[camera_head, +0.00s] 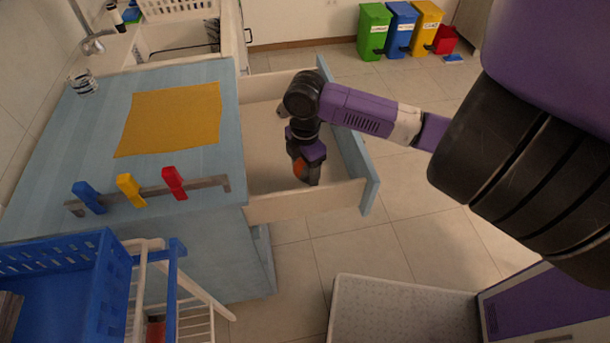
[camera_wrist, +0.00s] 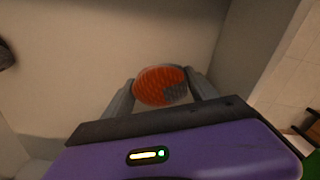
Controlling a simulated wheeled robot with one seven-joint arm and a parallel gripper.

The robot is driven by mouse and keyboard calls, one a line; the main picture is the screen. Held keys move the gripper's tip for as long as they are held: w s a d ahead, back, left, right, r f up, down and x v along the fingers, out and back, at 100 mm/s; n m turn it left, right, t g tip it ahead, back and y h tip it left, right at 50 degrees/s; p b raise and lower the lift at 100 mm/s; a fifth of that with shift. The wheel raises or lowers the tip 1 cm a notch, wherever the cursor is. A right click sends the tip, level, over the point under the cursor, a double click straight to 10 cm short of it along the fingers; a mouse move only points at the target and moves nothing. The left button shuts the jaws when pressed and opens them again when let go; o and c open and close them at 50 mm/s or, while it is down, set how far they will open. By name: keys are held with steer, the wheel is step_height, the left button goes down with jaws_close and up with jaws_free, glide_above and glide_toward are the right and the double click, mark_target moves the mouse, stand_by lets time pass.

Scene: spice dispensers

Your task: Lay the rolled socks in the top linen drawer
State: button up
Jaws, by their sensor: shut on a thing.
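The rolled socks (camera_wrist: 160,85) show as an orange-red and grey bundle in the wrist view, between the two fingers of my gripper (camera_wrist: 162,92). My gripper is shut on them. The drawer is pulled out from the blue counter and has a pale interior and a blue front. Whether the socks touch the drawer floor, I cannot tell.
The counter (camera_head: 90,130) carries a yellow cloth (camera_head: 170,118) and a rail with coloured clips. A blue basket (camera_head: 60,275) stands at the front left. Bins (camera_head: 374,30) stand against the back wall.

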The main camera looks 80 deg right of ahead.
mark_target(305, 177)
steer(key=shift+f, duration=1.6)
steer(key=shift+f, duration=0.15)
steer(key=o, duration=1.4)
steer(key=shift+c, duration=0.2)
step_height(305, 177, up, 12)
steer(key=shift+r, duration=0.2)
